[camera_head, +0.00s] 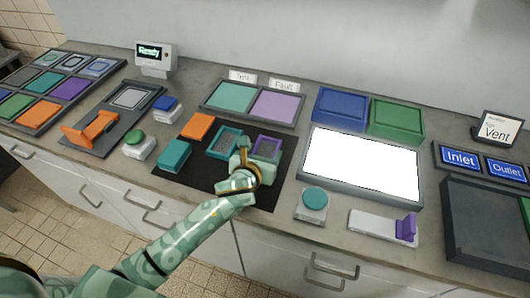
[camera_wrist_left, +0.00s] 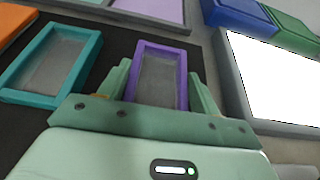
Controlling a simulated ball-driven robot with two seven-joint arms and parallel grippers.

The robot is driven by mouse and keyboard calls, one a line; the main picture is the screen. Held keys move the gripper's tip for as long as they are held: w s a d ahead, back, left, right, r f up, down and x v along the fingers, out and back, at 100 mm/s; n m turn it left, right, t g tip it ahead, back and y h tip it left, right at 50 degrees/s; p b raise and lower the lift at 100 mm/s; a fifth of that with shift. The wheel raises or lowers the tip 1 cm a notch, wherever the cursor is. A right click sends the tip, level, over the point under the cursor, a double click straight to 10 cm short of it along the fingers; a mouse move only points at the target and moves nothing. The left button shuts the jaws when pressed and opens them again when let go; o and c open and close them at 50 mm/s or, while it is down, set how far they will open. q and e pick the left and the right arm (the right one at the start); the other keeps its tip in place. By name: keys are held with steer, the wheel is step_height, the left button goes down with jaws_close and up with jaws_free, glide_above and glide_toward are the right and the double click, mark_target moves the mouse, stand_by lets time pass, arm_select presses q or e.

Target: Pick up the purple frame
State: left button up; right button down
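The purple frame (camera_head: 269,137) lies on the black mat (camera_head: 205,182), at the mat's right side. It is a rectangular purple rim around a grey inside. In the left wrist view the purple frame (camera_wrist_left: 160,48) sits between the fingers of my left gripper (camera_wrist_left: 161,84), one finger along each long side. The fingers are apart; firm contact with the rim cannot be made out. In the head view my left gripper (camera_head: 257,158) covers the near part of the frame. My right gripper is not in view.
A teal frame (camera_head: 221,153) lies just left on the mat, with an orange block (camera_head: 198,125) and a teal block (camera_head: 174,155) beyond. A bright white panel (camera_head: 362,166) stands right of the mat. A teal-and-lilac tray (camera_head: 252,118) is behind.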

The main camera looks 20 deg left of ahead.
arm_select(q)
steer(key=shift+c, duration=0.9)
